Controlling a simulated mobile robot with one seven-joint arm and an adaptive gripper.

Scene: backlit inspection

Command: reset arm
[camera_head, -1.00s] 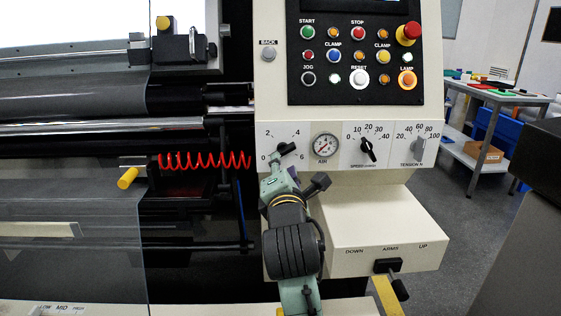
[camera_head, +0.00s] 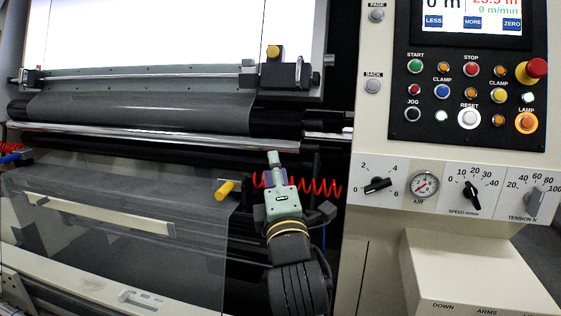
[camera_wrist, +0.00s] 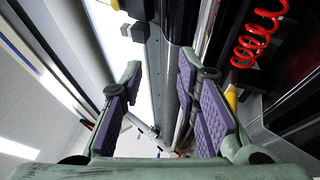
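My gripper (camera_head: 274,160) is in front of the machine, left of the control panel, with its tip over the dark gap below the bright roller. In the wrist view my gripper (camera_wrist: 158,68) has its two purple-padded fingers apart, with nothing held between them. My arm is raised from the bottom of the head view. The black air knob (camera_head: 378,184) is to the right of my gripper, clear of it. The gauge (camera_head: 424,185) and speed knob (camera_head: 471,192) are further right.
A red coiled hose (camera_head: 325,188) runs behind my gripper and shows in the wrist view (camera_wrist: 255,40). A yellow-tipped lever (camera_head: 225,190) stands close to its left. A clear guard sheet (camera_head: 130,235) covers the lower left. A cream box (camera_head: 480,270) juts out at lower right.

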